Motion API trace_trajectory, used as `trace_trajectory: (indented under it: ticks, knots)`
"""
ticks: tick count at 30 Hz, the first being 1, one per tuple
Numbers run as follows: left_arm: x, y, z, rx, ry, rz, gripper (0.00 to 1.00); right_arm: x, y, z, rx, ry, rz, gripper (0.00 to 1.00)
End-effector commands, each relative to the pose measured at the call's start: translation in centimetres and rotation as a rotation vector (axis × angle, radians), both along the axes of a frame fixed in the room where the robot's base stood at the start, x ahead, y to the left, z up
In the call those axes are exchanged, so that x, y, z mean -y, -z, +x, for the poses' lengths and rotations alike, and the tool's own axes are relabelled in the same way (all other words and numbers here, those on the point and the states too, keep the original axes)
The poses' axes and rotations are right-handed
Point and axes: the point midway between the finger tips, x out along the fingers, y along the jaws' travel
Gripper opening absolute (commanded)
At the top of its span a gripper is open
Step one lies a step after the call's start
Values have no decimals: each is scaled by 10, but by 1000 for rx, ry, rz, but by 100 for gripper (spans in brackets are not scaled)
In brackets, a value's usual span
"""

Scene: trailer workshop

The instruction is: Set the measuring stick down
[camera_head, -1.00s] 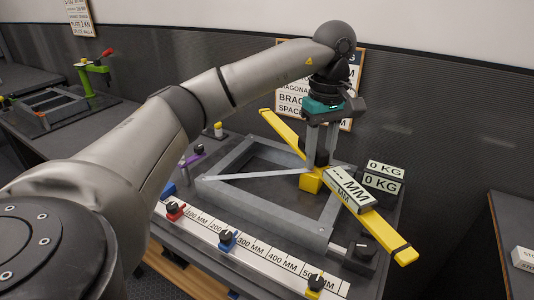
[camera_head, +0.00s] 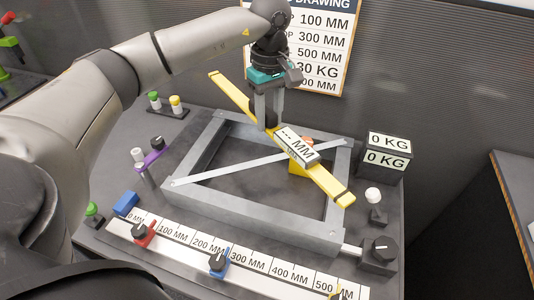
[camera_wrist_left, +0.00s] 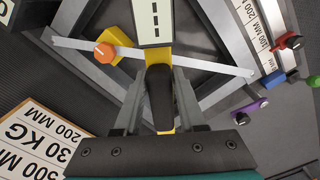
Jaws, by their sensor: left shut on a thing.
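The measuring stick is a long yellow bar (camera_head: 235,92) with a white display block (camera_head: 297,144) reading "--- MM". In the head view it slants from upper left to lower right above the grey metal frame (camera_head: 190,203). My left gripper (camera_head: 266,124) is shut on a dark grip at the stick's middle. In the left wrist view the gripper (camera_wrist_left: 160,100) holds that dark grip between its fingers, with the display block (camera_wrist_left: 152,22) beyond. Whether the stick touches the frame is unclear. My right gripper is not in view.
A ruled rail (camera_head: 265,262) with coloured clamps runs along the bench front. A 0 KG display (camera_head: 387,152) stands at right, a dark knob block (camera_head: 379,254) below it. A drawing board (camera_head: 318,45) is behind. Small green and yellow pegs (camera_head: 166,106) stand at left.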

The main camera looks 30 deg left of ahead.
Motion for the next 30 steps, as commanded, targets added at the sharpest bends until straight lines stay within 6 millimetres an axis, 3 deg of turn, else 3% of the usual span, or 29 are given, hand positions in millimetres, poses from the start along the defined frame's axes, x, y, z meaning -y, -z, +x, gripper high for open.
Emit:
trace_trajectory:
  ticks: [3,9,16,24,30]
  knots:
    - [0,33,-1,-3,-1,0,0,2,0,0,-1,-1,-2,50]
    - [0,71,0,0,-2,0,0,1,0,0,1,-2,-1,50]
    - [0,87,0,0,-1,0,0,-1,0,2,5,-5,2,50]
    - [0,122,0,1,-2,1,0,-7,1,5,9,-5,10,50]
    - [0,122,1,3,-1,0,0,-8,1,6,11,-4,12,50]
